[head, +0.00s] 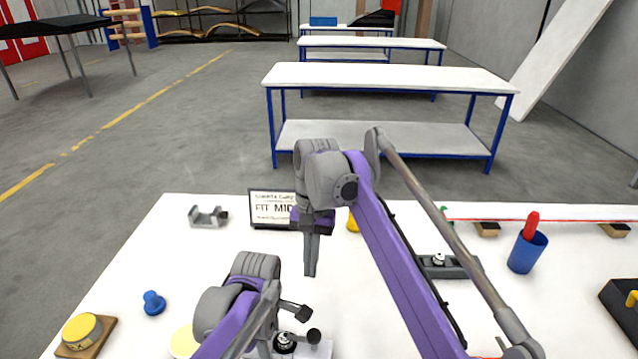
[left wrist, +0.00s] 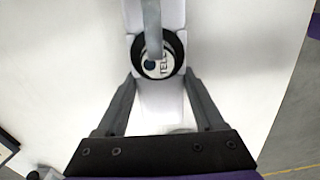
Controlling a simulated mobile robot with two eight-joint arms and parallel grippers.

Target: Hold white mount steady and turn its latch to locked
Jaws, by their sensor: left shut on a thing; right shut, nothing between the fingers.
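The white mount (head: 318,349) lies at the bottom centre of the head view, mostly hidden by my left arm. In the left wrist view the white mount (left wrist: 160,105) carries a black ring around a white disc (left wrist: 158,66) with partly covered lettering. A grey bar (left wrist: 152,25) reaches over the disc from the top; I cannot tell whether it is the latch. My left gripper (left wrist: 163,92) is shut on the mount, one finger on each side. My right gripper (head: 311,274) is shut and empty, pointing down beyond the mount, apart from it.
A sign (head: 270,207) stands behind my right gripper. A grey bracket (head: 208,217), a blue knob (head: 153,303) and a yellow disc (head: 82,330) lie to the left. A dark mount (head: 440,268) and blue cup (head: 527,252) are to the right.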

